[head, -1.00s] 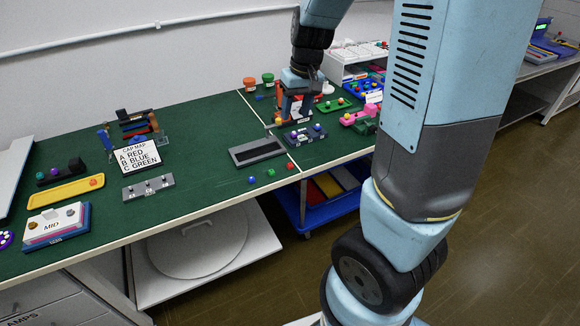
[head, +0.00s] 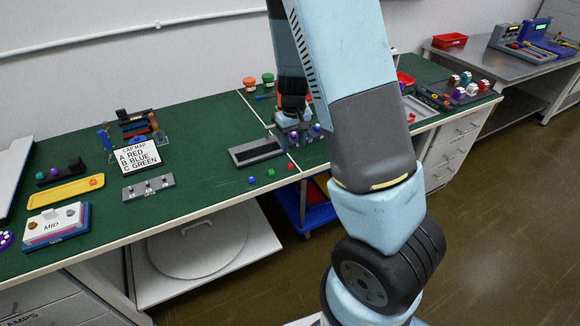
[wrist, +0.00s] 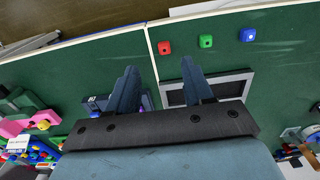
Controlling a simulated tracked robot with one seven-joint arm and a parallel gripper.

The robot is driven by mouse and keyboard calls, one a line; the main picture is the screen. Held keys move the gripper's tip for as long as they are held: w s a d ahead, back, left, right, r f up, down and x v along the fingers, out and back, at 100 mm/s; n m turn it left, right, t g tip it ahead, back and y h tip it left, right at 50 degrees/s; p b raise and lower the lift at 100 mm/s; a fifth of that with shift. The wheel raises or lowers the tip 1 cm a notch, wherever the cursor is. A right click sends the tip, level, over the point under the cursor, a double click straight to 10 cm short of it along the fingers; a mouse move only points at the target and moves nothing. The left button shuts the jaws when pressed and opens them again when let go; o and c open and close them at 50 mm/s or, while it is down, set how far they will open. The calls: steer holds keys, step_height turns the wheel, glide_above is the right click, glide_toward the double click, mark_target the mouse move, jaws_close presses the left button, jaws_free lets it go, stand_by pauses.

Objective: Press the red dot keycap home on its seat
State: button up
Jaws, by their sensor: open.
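The red dot keycap (head: 289,166) is a small red cube on the green table near its front edge. It also shows in the wrist view (wrist: 164,47), just beyond my fingertips. A green cap (wrist: 205,41) and a blue cap (wrist: 247,34) sit in a row with it. My gripper (wrist: 160,66) is open and empty above the table, its fingers apart. In the head view my gripper (head: 290,130) is partly hidden by my arm. A grey three-position plate (head: 148,187) lies left of centre; its markings are too small to read surely.
A grey slotted tray (head: 257,151) lies beside my gripper. A yellow tray (head: 65,192) and stacked boxes (head: 55,228) stand at left. Bare green table lies between the grey plate and the caps.

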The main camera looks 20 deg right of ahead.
mark_target(291, 165)
step_height(291, 165, down, 3)
steer(key=shift+f, duration=0.1)
steer(key=shift+w+a+f, duration=0.15)
steer(key=shift+f, duration=1.25)
steer(key=shift+w+a+f, duration=0.1)
steer(key=shift+a+f, duration=0.05)
steer(key=shift+f, duration=1.2)
jaws_close()
